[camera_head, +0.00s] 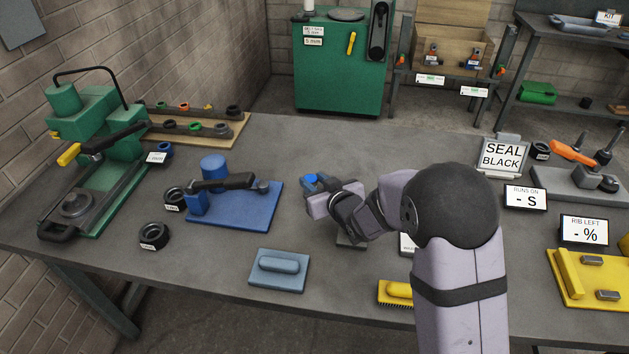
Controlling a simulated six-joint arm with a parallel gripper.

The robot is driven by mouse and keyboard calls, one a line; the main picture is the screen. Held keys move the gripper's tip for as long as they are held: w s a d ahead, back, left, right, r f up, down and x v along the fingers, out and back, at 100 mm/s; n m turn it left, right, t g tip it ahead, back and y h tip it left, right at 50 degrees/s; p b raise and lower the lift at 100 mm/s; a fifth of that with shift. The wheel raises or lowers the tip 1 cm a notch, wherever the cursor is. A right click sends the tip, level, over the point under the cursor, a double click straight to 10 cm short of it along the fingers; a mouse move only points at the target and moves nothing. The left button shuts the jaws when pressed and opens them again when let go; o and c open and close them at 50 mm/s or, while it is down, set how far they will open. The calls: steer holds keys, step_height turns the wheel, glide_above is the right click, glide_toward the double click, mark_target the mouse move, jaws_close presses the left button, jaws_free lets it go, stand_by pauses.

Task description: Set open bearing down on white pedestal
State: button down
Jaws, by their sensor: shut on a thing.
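My gripper (322,190) is over the middle of the grey bench, just right of the blue press fixture. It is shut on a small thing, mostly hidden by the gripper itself. A small blue part (312,181) shows at the fingers; I cannot tell whether it belongs to the open bearing. I cannot make out the open bearing elsewhere. No white pedestal can be clearly identified. A pale edge (407,243) shows beside my arm, but my arm hides most of it.
The blue lever fixture (262,205) stands left of my gripper, with labelled black rings (155,236) beside it. A grey-blue block with handle (279,268) and a yellow brush (397,290) lie in front. The green press (90,170) is far left. Bench behind my gripper is clear.

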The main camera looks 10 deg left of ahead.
steer(key=shift+r, duration=0.15)
steer(key=shift+c, duration=0.3)
jaws_free()
stand_by(0.4)
steer(key=shift+s+d, duration=0.5)
steer(key=shift+s, duration=0.2)
steer(key=shift+s+d+f, duration=0.2)
steer(key=shift+s+d, duration=0.1)
steer(key=shift+s, duration=0.15)
steer(key=shift+s+d+f, duration=0.2)
steer(key=shift+s+d, duration=0.1)
steer(key=shift+s, duration=0.15)
steer(key=shift+s+d+f, duration=0.1)
steer(key=shift+s+d, duration=0.55)
steer(key=shift+s, duration=0.25)
steer(key=shift+v, duration=1.55)
steer(key=shift+f, duration=0.1)
